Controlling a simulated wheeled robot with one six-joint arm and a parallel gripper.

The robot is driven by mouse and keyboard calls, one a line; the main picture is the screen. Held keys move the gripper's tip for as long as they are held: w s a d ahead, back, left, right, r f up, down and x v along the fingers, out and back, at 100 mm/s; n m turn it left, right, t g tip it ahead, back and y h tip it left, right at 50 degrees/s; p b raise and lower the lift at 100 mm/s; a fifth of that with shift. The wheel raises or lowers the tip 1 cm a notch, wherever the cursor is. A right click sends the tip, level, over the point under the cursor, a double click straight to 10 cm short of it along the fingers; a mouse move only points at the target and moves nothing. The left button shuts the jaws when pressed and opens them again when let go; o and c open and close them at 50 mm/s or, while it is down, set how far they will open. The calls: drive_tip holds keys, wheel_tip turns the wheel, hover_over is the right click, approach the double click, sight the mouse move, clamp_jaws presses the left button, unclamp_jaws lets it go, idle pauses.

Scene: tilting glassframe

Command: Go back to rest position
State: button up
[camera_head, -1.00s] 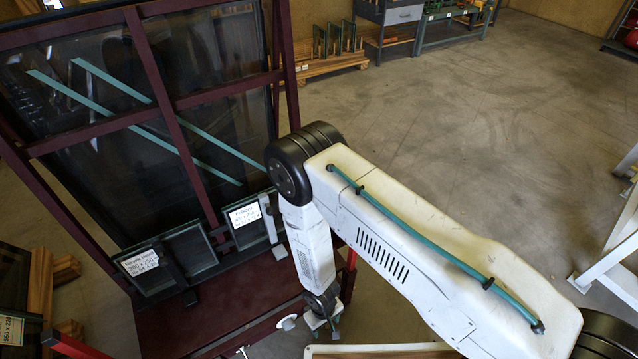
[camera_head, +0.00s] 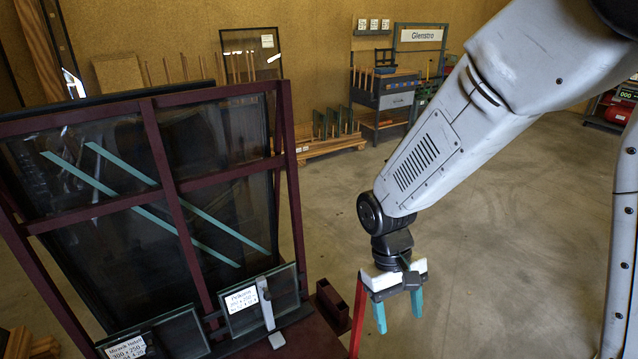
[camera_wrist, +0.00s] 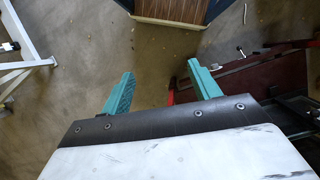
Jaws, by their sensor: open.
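My gripper (camera_head: 397,312) is open and empty, with its two teal fingers apart and pointing down. In the head view it hangs in the air to the right of the maroon glass frame (camera_head: 165,150). My arm reaches down from the upper right and is bent at the wrist.
Small labelled glass panes (camera_head: 250,302) lean on the frame's lower shelf. A red upright (camera_head: 357,318) stands close left of my gripper. A workbench (camera_head: 385,95) and slotted rack (camera_head: 330,135) stand behind. The floor (camera_head: 500,200) at right is clear.

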drive_tip(key=s+d+r+m+t, duration=0.1)
drive_tip(key=s+d+r, duration=0.3)
drive_tip(key=r, duration=0.3)
drive_tip(key=s+d+r+m+t+y, duration=0.1)
drive_tip(key=s+d+r+t, duration=0.1)
drive_tip(key=s+r, duration=0.3)
drive_tip(key=s+d+r+m+t+y, duration=0.1)
drive_tip(key=s+d+r, duration=0.3)
drive_tip(key=r, duration=0.5)
drive_tip(key=shift+s+d+m+t, duration=0.15)
drive_tip(key=shift+d+m+t, duration=0.45)
drive_tip(key=shift+d, duration=0.2)
